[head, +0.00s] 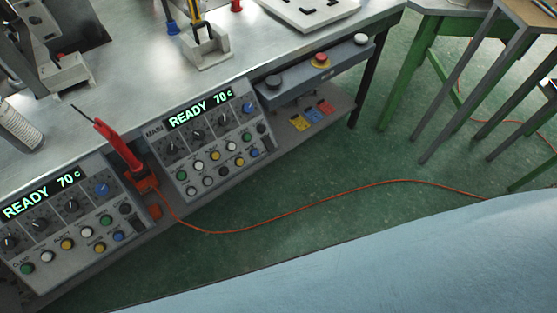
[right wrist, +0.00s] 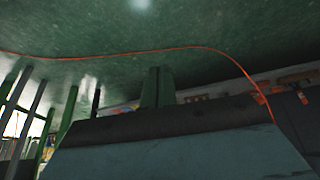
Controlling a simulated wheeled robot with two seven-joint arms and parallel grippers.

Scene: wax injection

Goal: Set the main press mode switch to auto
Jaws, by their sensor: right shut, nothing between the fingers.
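Two grey control panels hang on the front of the metal bench in the head view. The right one, the main press panel (head: 184,188), carries a label that seems to read MAIN and a lit display (head: 198,110) showing READY 70 C. It has a row of dials, a blue knob (head: 247,107) and several coloured buttons. The small markings are too small to read, so I cannot tell which control is the mode switch or its setting. A similar panel (head: 40,243) stands at the lower left. Neither gripper is seen in the head view.
A red tool (head: 120,148) hangs between the panels; its orange cable (head: 330,201) runs over the green floor (head: 300,180), also seen in the right wrist view (right wrist: 150,49). A grey button box (head: 310,72) with a red button is right of the main panel. Green-legged tables (head: 408,62) stand at right.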

